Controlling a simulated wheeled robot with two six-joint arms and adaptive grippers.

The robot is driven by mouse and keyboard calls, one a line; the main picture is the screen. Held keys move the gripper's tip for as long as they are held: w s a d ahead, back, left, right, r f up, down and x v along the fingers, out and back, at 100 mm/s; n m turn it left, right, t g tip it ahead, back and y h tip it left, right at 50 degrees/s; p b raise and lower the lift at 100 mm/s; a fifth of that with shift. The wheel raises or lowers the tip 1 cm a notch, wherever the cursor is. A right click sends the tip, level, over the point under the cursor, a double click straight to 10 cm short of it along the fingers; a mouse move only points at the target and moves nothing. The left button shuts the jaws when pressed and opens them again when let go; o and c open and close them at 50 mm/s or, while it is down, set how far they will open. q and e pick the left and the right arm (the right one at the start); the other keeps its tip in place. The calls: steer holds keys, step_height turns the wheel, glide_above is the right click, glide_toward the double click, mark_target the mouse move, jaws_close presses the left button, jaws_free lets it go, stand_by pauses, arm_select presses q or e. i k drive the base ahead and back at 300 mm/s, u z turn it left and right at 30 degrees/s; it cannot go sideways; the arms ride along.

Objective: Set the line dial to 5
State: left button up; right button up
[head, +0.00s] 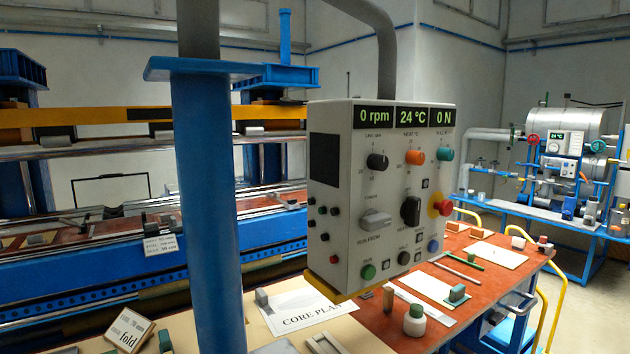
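The control box (383,215) hangs at the middle of the head view, with its panel facing right of me. The dial under the small label that seems to read "LINE RPM" is a black round knob (377,161), upper left on the panel. Numbers stand around it, too small to read surely, and I cannot tell where it points. The display (374,116) above it reads 0 rpm. Neither of my grippers is in the view.
Beside the dial are an orange knob (415,157) and a teal knob (446,154). Below are a grey lever (375,220), a black switch (410,210) and a red-yellow stop button (440,205). A blue post (207,220) stands left of the box; a red-brown table (480,270) lies behind.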

mark_target(376, 163)
steer(key=u, duration=0.4)
steer(key=k, duration=0.25)
steer(key=z, duration=1.4)
steer(key=i, duration=0.6)
steer(key=z, duration=0.15)
